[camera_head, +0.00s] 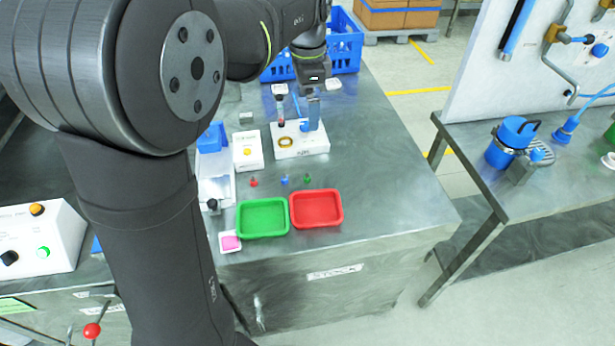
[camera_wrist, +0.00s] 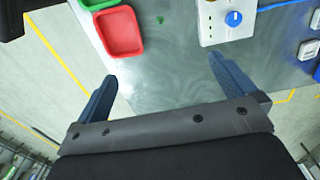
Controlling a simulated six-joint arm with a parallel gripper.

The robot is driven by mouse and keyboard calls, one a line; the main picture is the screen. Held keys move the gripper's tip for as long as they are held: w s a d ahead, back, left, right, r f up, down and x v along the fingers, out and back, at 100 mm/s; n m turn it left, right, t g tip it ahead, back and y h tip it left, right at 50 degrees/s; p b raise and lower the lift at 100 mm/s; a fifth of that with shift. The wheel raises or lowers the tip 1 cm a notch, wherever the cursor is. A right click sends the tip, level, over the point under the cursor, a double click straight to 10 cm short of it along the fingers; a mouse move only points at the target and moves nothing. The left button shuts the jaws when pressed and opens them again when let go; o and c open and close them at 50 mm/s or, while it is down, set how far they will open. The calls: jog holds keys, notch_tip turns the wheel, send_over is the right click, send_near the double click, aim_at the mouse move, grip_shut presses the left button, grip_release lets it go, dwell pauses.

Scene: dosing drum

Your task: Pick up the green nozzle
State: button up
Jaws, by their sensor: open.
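The small green nozzle (camera_head: 307,179) stands on the steel table behind the red tray, at the right end of a row with a blue nozzle (camera_head: 285,181) and a red nozzle (camera_head: 254,182). In the wrist view the green nozzle (camera_wrist: 160,19) shows near the top, beside the red tray. My gripper (camera_head: 312,108) is at the back of the table, above or beside the white fixture, apart from the green nozzle. In the wrist view my gripper (camera_wrist: 158,88) has its two blue fingers spread wide with nothing between them.
A red tray (camera_head: 341,222) and a green tray (camera_head: 240,218) sit at the front. The white fixture (camera_head: 325,147) with a blue part and yellow ring stands behind the nozzles. A white button box (camera_head: 256,161) is to their left. Bare table lies right of the nozzles.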

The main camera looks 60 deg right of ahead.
jog(key=shift+r, duration=0.45)
jog(key=c, duration=1.2)
jog(key=a+f+n+h, duration=0.4)
jog(key=a+f+n, duration=0.35)
jog(key=n, duration=0.25)
send_over(306, 177)
jog(key=a, duration=0.2)
jog(key=f, duration=1.1)
jog(key=shift+s+d+f, duration=0.1)
jog(key=shift+s+f, duration=0.1)
jog(key=shift+h, duration=0.3)
jog(key=shift+a+x, duration=0.2)
jog(key=shift+x, duration=1.1)
jog(key=shift+a+x, duration=0.15)
jog(key=shift+x, duration=1.15)
